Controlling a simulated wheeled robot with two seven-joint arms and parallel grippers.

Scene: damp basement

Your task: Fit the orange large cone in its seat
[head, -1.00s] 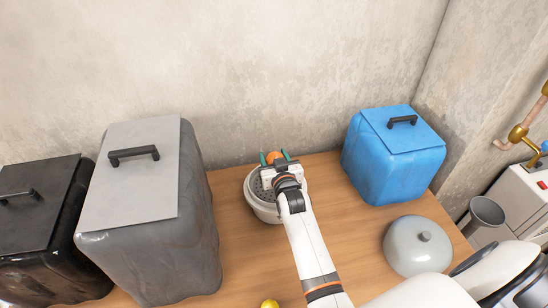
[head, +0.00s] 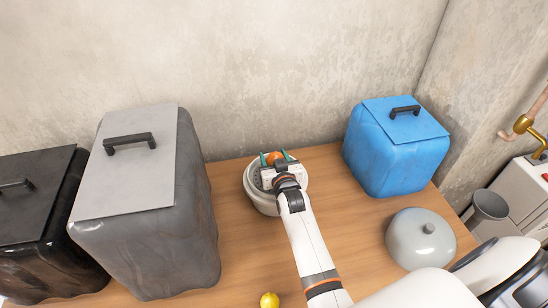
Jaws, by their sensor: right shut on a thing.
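The orange cone (head: 274,158) shows as a small orange patch between the green fingertips of my right gripper (head: 276,160). The gripper is shut on it, over a round light-grey pot (head: 254,195) with a perforated dark top. My gripper and wrist hide most of the cone and part of the pot's top. I cannot tell whether the cone touches the pot, and no seat can be made out. My left gripper is not in view.
A grey bin (head: 150,225) and a black bin (head: 45,225) stand at left. A blue bin (head: 390,155) stands back right, a grey domed lid (head: 418,242) front right. A small yellow object (head: 269,300) lies at the front edge. Bare wooden table (head: 345,215) lies between.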

